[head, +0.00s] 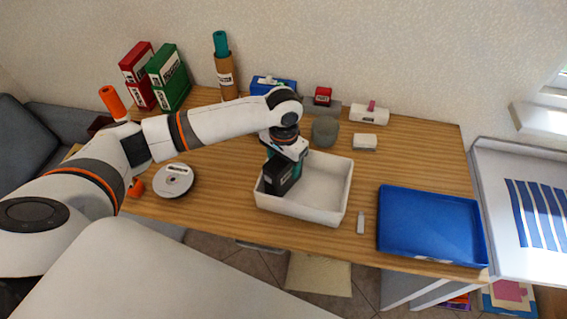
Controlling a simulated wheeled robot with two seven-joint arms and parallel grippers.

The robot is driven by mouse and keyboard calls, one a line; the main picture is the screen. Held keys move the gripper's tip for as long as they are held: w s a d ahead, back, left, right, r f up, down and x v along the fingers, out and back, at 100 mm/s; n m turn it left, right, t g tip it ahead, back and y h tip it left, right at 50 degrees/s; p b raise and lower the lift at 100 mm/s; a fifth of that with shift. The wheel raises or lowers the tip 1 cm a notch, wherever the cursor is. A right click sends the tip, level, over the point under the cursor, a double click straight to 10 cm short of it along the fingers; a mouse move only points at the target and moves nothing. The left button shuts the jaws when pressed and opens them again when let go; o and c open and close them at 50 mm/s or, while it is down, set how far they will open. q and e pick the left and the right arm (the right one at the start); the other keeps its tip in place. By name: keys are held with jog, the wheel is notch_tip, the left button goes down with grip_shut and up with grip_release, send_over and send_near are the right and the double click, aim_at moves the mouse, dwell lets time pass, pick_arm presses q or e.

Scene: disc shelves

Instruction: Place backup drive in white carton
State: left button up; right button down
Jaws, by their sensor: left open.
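The white carton (338,186) is an open, shallow tray-like box in the middle of the table. A dark block with a teal part, which looks like the backup drive (278,178), stands upright at the carton's left side, inside its rim. My left gripper (285,158) points down over that side, directly at the top of the drive. Its jaws are open. The fingertips are partly hidden, so I cannot tell whether they touch the drive. The drive's lower end is partly hidden by the carton's front-left wall. My right gripper is not in view.
A blue tray (432,225) lies to the right, with a small white stick (361,222) between it and the carton. A disc stack (174,180) is to the left. Binders (168,78), a cardboard tube (227,80) and small items line the back. The carton's right part is empty.

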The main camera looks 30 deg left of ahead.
pick_arm(q)
notch_tip(320, 180, up, 12)
jog(key=shift+f+b, duration=0.25)
jog(key=shift+b, duration=0.5)
